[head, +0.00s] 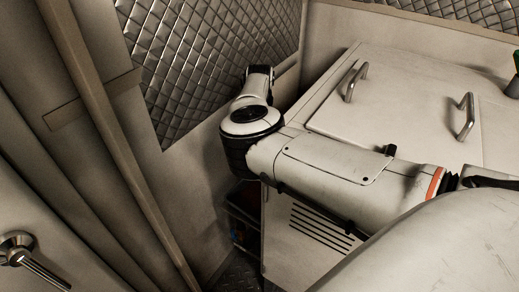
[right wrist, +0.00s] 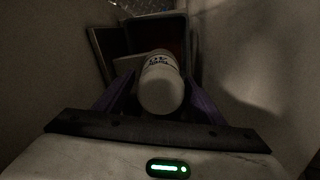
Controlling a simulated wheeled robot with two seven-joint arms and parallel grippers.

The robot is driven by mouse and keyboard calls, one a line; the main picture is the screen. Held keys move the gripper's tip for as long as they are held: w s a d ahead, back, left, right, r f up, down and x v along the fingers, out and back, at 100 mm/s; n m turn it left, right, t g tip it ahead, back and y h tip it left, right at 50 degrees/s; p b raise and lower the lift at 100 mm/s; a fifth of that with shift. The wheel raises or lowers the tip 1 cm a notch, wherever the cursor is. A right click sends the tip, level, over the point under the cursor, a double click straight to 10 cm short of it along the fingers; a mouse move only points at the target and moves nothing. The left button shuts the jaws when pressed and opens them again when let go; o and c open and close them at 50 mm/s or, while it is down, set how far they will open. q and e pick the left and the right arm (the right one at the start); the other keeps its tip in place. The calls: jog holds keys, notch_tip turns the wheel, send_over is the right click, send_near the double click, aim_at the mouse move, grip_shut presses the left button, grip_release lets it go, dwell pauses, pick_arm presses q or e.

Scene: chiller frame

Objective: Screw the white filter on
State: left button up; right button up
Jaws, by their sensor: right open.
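In the right wrist view the white filter (right wrist: 161,84) is a rounded cylinder with dark print near its far end. My right gripper (right wrist: 160,92) is open, with one purple finger on each side of the filter. The filter sits between the fingers; whether either finger touches it I cannot tell in the dim light. The far end of the filter and whatever it meets are hard to make out. In the head view my right arm reaches across to the gap beside the cabinet, and its gripper is hidden. My left gripper is in neither view.
A white cabinet (head: 335,128) with metal handles and a vented front stands right of the gap. A quilted metal panel (head: 205,55) covers the wall. A dark recess (head: 240,215) lies low beside the cabinet. Dark box-like frames (right wrist: 150,35) stand beyond the filter; walls are close on both sides.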

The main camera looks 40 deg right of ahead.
jog(key=shift+c, duration=0.3)
jog(key=c, duration=1)
jog(key=shift+c, duration=0.2)
jog(key=m, duration=0.2)
jog(key=shift+f+m+b, duration=0.1)
jog(key=shift+m+b, duration=0.25)
jog(key=shift+m, duration=0.05)
jog(key=m+b, duration=0.1)
jog(key=m, duration=0.3)
jog(key=shift+s+a+m, duration=0.1)
jog(key=shift+m, duration=0.2)
jog(key=m+b, duration=0.1)
jog(key=m, duration=0.3)
jog(key=shift+a+m, duration=0.1)
jog(key=shift+m, duration=0.2)
jog(key=m+b, duration=0.1)
jog(key=m, duration=0.2)
jog(key=shift+s, duration=0.1)
jog(key=o, duration=1.1)
